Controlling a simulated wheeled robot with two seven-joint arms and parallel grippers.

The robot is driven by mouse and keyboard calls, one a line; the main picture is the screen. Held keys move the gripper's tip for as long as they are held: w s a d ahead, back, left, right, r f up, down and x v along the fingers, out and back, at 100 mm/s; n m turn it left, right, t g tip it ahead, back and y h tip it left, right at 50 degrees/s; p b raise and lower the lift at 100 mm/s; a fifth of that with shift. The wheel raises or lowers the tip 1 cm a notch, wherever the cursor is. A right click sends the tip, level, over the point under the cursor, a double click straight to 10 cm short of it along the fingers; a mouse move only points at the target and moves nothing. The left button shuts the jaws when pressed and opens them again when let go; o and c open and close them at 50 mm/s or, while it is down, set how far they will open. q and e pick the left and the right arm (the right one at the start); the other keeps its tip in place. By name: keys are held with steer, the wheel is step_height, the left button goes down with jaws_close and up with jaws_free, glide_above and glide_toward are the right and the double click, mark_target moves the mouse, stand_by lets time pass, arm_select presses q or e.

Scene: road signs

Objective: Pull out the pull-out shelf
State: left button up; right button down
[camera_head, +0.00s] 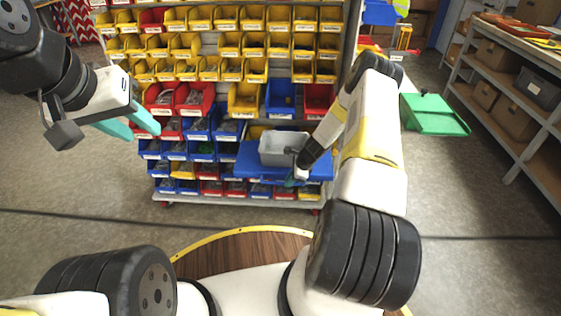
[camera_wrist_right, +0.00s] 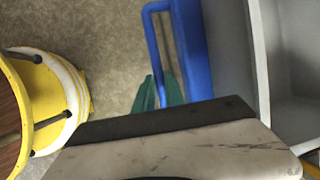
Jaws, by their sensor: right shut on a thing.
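The blue pull-out shelf (camera_head: 245,160) juts from the lower right of the bin rack and carries a grey bin (camera_head: 284,148). In the right wrist view, the shelf's blue front edge (camera_wrist_right: 191,45) has a thin blue bar handle (camera_wrist_right: 151,45). My right gripper (camera_head: 291,181) is at the shelf's front edge. Its green fingers (camera_wrist_right: 164,91) are shut on the handle; the wrist body hides part of the grip. My left gripper (camera_head: 132,124) is open, with two spread teal fingers, empty, in front of the rack's left side.
The rack holds rows of yellow bins (camera_head: 252,44), with red and blue ones lower down. A green tray (camera_head: 434,114) stands right of my right arm. Grey shelving (camera_head: 500,75) with boxes lines the far right. Floor in front of the rack is clear.

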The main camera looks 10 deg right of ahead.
steer(key=c, duration=1.4)
jaws_free()
steer(key=v, duration=0.7)
steer(key=shift+r, duration=0.35)
steer(key=shift+d, duration=0.15)
